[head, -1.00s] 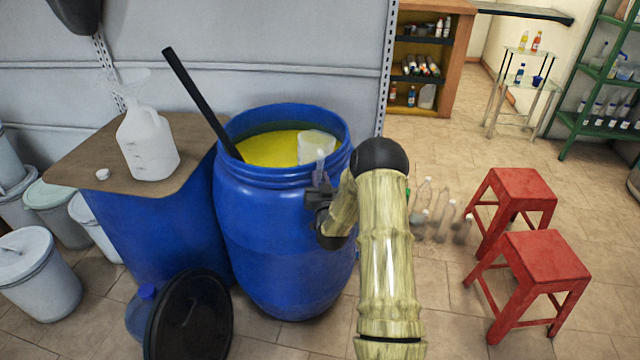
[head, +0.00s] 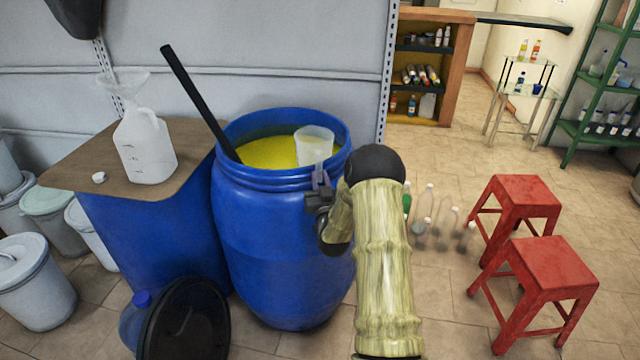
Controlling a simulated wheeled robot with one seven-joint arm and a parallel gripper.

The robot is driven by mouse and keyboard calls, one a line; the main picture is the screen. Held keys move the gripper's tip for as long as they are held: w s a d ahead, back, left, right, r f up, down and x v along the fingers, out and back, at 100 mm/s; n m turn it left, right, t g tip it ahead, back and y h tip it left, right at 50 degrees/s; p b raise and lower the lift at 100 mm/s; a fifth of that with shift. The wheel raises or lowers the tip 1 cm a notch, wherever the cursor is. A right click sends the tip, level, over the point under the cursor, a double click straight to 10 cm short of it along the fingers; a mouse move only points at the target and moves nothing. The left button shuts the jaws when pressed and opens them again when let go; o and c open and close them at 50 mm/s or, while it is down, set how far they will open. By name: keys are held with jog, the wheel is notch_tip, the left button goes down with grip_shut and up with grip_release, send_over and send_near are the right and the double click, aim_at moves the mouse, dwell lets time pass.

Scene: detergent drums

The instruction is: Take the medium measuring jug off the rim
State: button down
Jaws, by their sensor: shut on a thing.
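The measuring jug (head: 314,146) is a translucent whitish cup at the right front part of the open blue drum's rim (head: 262,174). It stands nearly upright, with its upper part above the rim. Yellow liquid (head: 268,151) fills the drum behind it. My gripper (head: 320,182) is at the drum's front right rim, shut on the jug's handle side just below the cup. The jug's lower part and the exact contact with the rim are hard to make out.
A black stick (head: 198,100) leans out of the drum to the left. A jug with a funnel (head: 146,146) stands on a board (head: 80,172) at left. A black lid (head: 188,322) leans in front. Red stools (head: 538,278) and bottles (head: 425,212) stand right.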

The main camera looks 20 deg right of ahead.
jog(key=shift+w+r+t, duration=0.1)
jog(key=shift+r+t, duration=0.2)
jog(key=shift+r, duration=0.35)
notch_tip(320, 180, up, 11)
jog(key=p, duration=0.4)
jog(key=shift+p, duration=0.35)
dwell(0.4)
notch_tip(320, 180, up, 5)
jog(key=shift+f+p, duration=0.2)
jog(key=shift+p, duration=0.5)
